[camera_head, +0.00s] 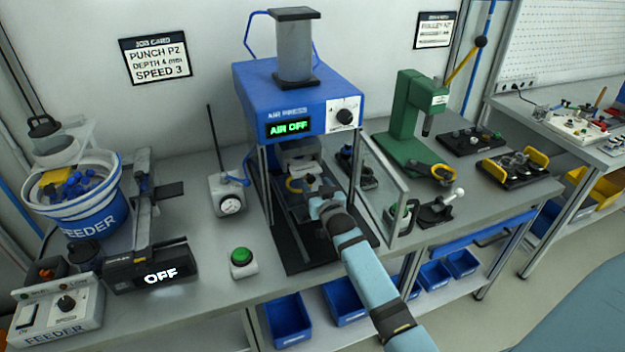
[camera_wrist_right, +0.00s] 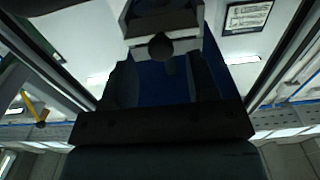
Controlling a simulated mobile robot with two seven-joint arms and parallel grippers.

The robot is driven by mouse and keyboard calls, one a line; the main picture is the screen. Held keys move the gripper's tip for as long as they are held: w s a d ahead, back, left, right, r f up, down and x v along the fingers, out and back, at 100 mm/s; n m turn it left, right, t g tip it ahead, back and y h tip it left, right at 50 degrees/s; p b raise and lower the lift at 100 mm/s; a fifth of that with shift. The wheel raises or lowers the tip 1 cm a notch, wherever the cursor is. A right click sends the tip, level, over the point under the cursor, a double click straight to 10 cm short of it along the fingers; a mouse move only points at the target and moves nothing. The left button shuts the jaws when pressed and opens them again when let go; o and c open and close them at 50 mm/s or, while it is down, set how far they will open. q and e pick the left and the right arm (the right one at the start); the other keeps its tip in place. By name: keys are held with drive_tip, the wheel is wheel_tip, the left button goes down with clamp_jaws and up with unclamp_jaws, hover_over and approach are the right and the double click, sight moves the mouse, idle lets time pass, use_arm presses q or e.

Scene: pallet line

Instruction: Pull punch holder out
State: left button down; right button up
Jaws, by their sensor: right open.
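The blue air press (camera_head: 298,95) stands on the bench, its display reading AIR OFF. A pale grey block (camera_head: 298,148) under the press head looks like the punch holder. In the right wrist view, a pale block with a dark round knob, probably this holder (camera_wrist_right: 135,22), shows ahead of the fingers. My right gripper (camera_head: 318,192) reaches into the front opening of the press, below the block. In the right wrist view its two dark fingers (camera_wrist_right: 162,82) are apart, with nothing seen between them. I cannot tell whether they touch the knob. My left gripper is not in view.
A clear guard panel (camera_head: 385,180) stands at the press's right side. A green hand press (camera_head: 408,125) is further right. A green button (camera_head: 241,257), a gauge box (camera_head: 230,195) and a feeder bowl (camera_head: 85,205) stand to the left.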

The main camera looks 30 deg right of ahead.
sight(312, 180)
drive_tip(key=shift+x, duration=1.6)
drive_tip(key=shift+a, duration=0.1)
clamp_jaws()
